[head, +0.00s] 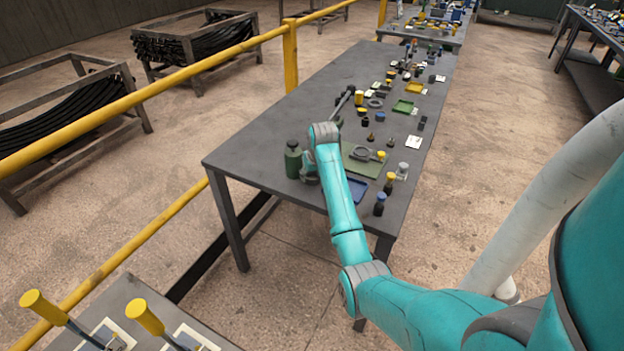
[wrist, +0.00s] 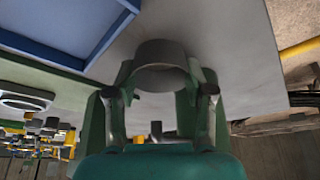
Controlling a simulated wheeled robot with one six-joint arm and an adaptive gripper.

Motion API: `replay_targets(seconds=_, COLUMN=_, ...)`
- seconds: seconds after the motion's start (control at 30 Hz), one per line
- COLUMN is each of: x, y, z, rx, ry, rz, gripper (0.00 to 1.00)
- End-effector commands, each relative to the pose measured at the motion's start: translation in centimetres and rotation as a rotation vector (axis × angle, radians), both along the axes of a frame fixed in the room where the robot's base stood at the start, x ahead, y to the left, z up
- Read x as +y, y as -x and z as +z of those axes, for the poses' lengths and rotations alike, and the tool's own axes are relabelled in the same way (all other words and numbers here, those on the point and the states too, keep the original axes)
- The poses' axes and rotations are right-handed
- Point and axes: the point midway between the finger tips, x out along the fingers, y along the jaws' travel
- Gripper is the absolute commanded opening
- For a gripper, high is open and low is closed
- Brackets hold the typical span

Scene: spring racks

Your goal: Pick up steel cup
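A grey, round, cup-like piece, which looks like the steel cup, shows in the wrist view (wrist: 160,54) between the fingers of my gripper (wrist: 161,88). The fingers flank it closely on both sides. I cannot tell whether they press on it or only stand around it. There my arm and gripper mostly hide the cup. A separate small silvery vessel (head: 403,168) stands near the table's right edge.
The grey table (head: 250,135) carries a blue tray (head: 357,187) just right of my gripper, a green tray (head: 378,168) behind it, and dark bottles (head: 380,208) near the front right corner. A yellow rail (head: 150,92) runs along the left. The table's left part is mostly clear.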

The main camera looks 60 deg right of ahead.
Motion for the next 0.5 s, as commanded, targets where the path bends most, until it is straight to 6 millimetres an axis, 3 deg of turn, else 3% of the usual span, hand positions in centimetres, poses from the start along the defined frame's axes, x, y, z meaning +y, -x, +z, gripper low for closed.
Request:
replay_targets(seconds=0.07, x=0.01, y=0.01, z=-0.04, rx=0.001, ry=-0.001, rz=0.000, gripper=0.21)
replay_targets(seconds=0.1, x=0.01, y=0.02, z=-0.03, rx=0.001, ry=-0.001, rz=0.000, gripper=0.16)
replay_targets(seconds=0.5, x=-0.03, y=-0.02, z=0.86, rx=-0.002, ry=0.001, rz=0.000, gripper=0.15)
